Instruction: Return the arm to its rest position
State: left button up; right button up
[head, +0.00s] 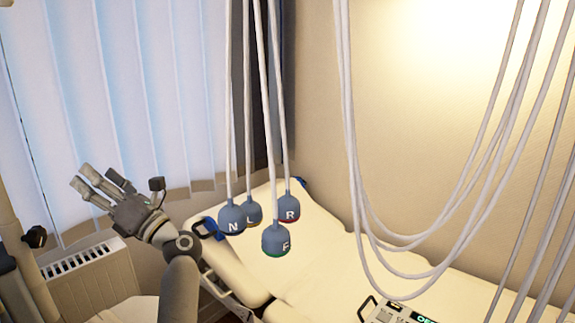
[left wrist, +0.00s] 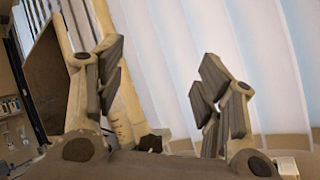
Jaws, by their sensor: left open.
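My left gripper (head: 98,180) is at the left of the head view, raised in front of the window blinds and pointing up and to the left. It is open and empty. In the left wrist view its fingers (left wrist: 160,78) stand well apart with nothing between them. My left forearm comes up from below, beside the treatment bed. My right gripper is in neither view.
Blue-grey bulbs marked N (head: 232,218), L (head: 251,211), R (head: 289,208) and F (head: 276,240) hang on white cables right of my arm. Behind them is a cream bed (head: 330,232). A radiator (head: 88,268) stands below the blinds (head: 120,90). More cables (head: 352,130) hang at right.

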pick_arm(q)
jog(key=w+d+f+m+t+h, duration=0.1)
jog(key=d+f+m+t+h, duration=0.6)
jog(key=m, duration=0.7)
jog(key=d+f+m+t+h, duration=0.3)
jog(key=d+m+t+h, duration=0.2)
jog(key=m+t+h, duration=0.6)
jog(key=s+d+f+m+g+h, duration=0.45)
jog(key=f+m, duration=0.25)
jog(key=f, duration=0.2)
jog(key=s+d+f+m+g+h, duration=0.3)
jog(key=d+f+m+g+h, duration=0.15)
jog(key=f+m, duration=0.35)
jog(key=s+f+m+g+y, duration=0.1)
jog(key=s+f+m+g, duration=0.2)
jog(key=s+f+g, duration=0.7)
jog(key=s+a+f+m+g+y, duration=0.15)
jog(key=s+f, duration=0.25)
jog(key=s, duration=0.7)
jog(key=s+a+f+m+g+y, duration=0.1)
jog(key=s+a+f+g, duration=0.2)
jog(key=s, duration=0.7)
notch_tip(320, 180, down, 25)
jog(key=s+a+f, duration=0.2)
jog(key=s+f, duration=1.5)
jog(key=f, duration=0.1)
jog(key=shift+s+a+g, duration=0.15)
jog(key=shift+s+g, duration=0.25)
jog(key=shift+g, duration=0.05)
jog(key=shift+m+y, duration=0.25)
